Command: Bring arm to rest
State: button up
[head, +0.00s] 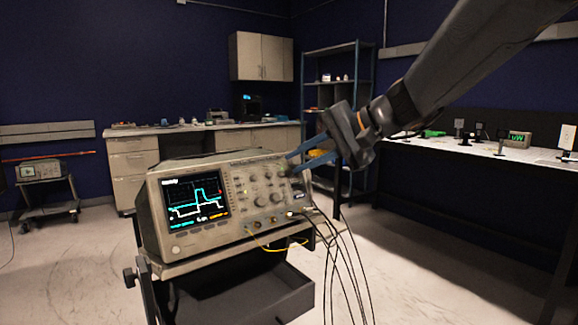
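My arm reaches in from the upper right, and my gripper (295,163) is at its end, pointing left and slightly down. Its two blue fingers are spread apart, with a gap between them. A small yellow-orange patch shows between the fingers; I cannot tell what it is. The fingertips overlap the upper right end of a beige oscilloscope (243,193) in the picture. I cannot tell whether they touch it. The oscilloscope stands on a cart, its screen lit with cyan and white traces.
Dark cables and a yellow lead hang from the oscilloscope's front. Its cart (245,300) has an open grey tray below. A workbench (480,150) with small items stands right, a cabinet bench (135,160) and shelf rack (335,75) behind. A second cart (45,190) stands far left. Floor is clear at left.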

jog(key=shift+s+d+r, duration=0.25)
jog(key=shift+s+d, duration=0.05)
jog(key=shift+d, duration=0.15)
jog(key=s+d+f+n+g+h, duration=0.2)
jog(key=s+f+n+g+h, duration=0.3)
jog(key=s+f, duration=1.35)
jog(key=s+d+f+n+g+h+p, duration=0.1)
jog(key=s+d+f+h, duration=0.15)
jog(key=s, duration=0.25)
jog(key=s+d+f+n+h, duration=0.1)
jog(key=s+d+f+h, duration=0.15)
jog(key=s+d, duration=0.2)
jog(key=d+r+m+p, duration=0.2)
jog(key=d+r+p, duration=0.3)
jog(key=p, duration=0.8)
jog(key=shift+d+r, duration=0.2)
jog(key=shift+d, duration=0.8)
